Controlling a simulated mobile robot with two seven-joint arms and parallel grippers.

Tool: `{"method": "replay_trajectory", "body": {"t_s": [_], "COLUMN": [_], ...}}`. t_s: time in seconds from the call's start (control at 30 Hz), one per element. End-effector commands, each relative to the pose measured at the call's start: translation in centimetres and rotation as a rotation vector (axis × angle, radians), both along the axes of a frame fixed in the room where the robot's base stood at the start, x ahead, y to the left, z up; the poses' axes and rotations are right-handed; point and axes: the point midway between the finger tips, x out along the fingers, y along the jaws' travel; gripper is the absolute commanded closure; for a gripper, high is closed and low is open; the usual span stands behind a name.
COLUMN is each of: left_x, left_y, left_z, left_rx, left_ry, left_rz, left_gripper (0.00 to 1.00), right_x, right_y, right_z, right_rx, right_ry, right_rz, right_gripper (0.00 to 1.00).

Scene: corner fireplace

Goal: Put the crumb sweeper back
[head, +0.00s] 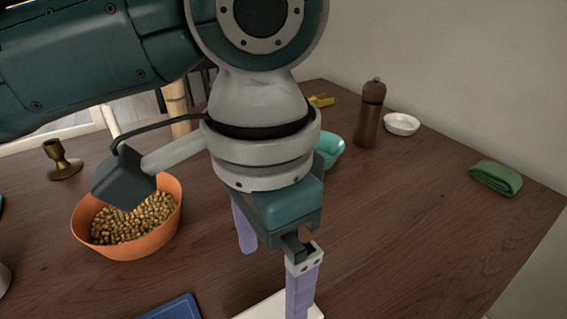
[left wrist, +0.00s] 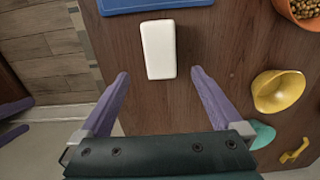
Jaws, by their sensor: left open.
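A white rounded block, which looks like the crumb sweeper, lies flat on the wooden table; in the left wrist view (left wrist: 158,50) it is ahead of my gripper. In the head view only part of the white block (head: 268,309) shows at the bottom edge. My left gripper (head: 273,285) points down over the table, open and empty. In the left wrist view its purple fingertips (left wrist: 160,74) are spread wider than the block, and the block appears beyond them, untouched. Two purple finger shapes at that view's left edge look like my right gripper (left wrist: 28,112).
An orange bowl of nuts (head: 167,222) and a brass candlestick (head: 62,160) stand left. A blue item (head: 178,308) lies beside the block. A yellow bowl (left wrist: 281,94), teal bowl (head: 332,148), pepper mill (head: 369,115), white dish (head: 401,124) and green cloth (head: 496,178) also show.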

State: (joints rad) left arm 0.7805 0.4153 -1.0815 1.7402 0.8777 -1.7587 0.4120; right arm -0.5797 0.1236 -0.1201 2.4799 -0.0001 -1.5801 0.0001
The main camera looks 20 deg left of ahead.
Motion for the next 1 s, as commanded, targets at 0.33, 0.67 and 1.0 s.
{"method": "replay_trajectory", "body": {"t_s": [0.33,0.67,1.0], "left_x": [-3.9,-8.2,-12.2], "left_y": [-4.9,1.4,9.3], "left_z": [-1.3,-2.5,-3.0], "left_rx": [-0.243,-0.292,-0.094], "left_ry": [-0.06,-0.249,-0.303], "left_rz": [-0.012,0.334,0.488], "left_gripper": [0.0,0.0,0.0], "right_x": [0.0,0.0,0.0], "right_y": [0.0,0.1,0.1], "right_z": [0.0,0.0,0.0], "right_rx": [0.001,0.004,0.005], "right_ry": [0.0,0.001,0.001], "right_rz": [-0.001,-0.003,-0.003], "right_gripper": [0.0,0.0,0.0]}}
